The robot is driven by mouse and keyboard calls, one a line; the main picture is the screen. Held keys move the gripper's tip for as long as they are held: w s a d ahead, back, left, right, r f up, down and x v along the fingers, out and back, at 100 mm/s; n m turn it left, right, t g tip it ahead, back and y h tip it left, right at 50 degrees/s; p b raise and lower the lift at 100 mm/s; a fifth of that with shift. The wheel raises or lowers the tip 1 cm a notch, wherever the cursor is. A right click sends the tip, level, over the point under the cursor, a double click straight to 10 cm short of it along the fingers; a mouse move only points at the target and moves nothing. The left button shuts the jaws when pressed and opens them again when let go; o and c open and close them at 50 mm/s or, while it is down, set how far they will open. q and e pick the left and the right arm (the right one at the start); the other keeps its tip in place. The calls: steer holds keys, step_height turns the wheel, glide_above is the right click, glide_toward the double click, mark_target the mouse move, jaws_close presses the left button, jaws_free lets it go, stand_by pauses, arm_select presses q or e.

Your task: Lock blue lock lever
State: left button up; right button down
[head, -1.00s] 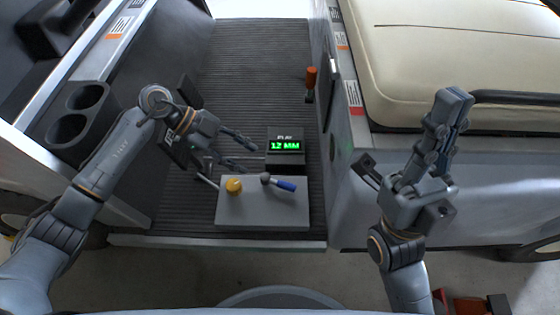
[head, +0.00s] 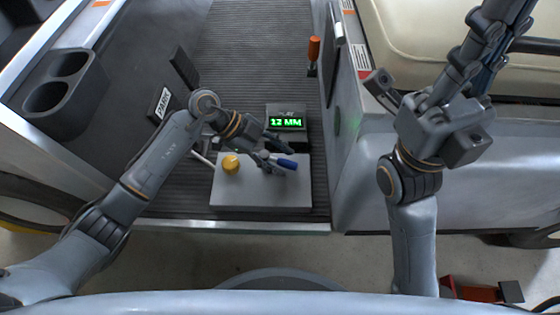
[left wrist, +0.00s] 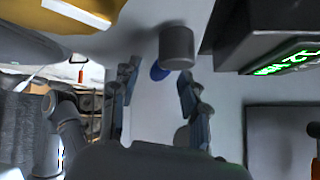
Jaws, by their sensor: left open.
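The lock lever has a blue grip (head: 287,163) and sits on the light grey panel (head: 262,195) in the head view. In the left wrist view its blue part (left wrist: 158,72) shows beside a dark grey round knob (left wrist: 177,47). My left gripper (head: 283,153) is open over the lever and partly hides it. In the left wrist view its fingers (left wrist: 158,84) stand apart on either side of the blue part; contact cannot be told. My right gripper (head: 490,50) is at the upper right, near the seat, away from the panel.
A yellow knob (head: 230,164) is left of the lever on the panel. A display box (head: 286,118) reading "12 MM" stands just behind. An orange-handled lever (head: 313,52) is farther back by the seat base. A cup holder (head: 62,95) is at left. Ribbed floor (head: 245,60) lies behind.

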arm_select(q)
steer(key=shift+d+f, duration=0.2)
jaws_close()
